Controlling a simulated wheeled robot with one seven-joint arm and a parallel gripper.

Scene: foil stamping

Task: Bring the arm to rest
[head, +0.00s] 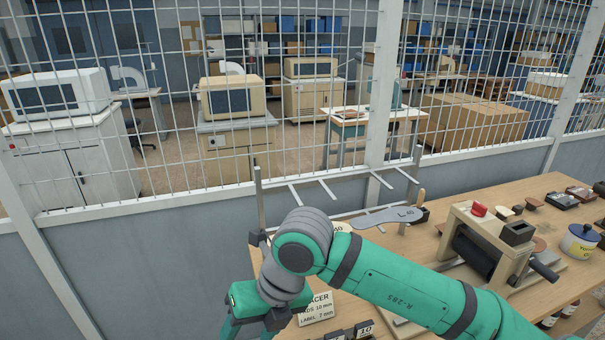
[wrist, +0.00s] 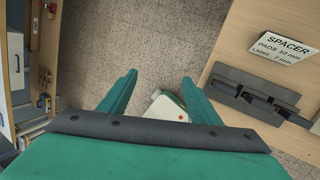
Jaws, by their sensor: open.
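My green arm (head: 400,290) reaches in from the lower right of the head view, bent at a grey joint, across the front of the workbench (head: 500,200). My gripper (head: 252,330) hangs down by the bench's left end, its fingertips cut off by the lower picture edge. In the wrist view my gripper (wrist: 158,80) has its two green fingers wide apart. Nothing is held between them; speckled floor (wrist: 155,55) shows beyond. The gripper is over the floor, beside the bench and not above its top.
A SPACER sign (head: 316,308) stands near the bench's left end; it also shows in the wrist view (wrist: 283,48), by dark blocks (wrist: 255,95). A stamping press (head: 490,240) and a blue-lidded pot (head: 580,241) are on the right. A wire fence (head: 300,90) runs behind.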

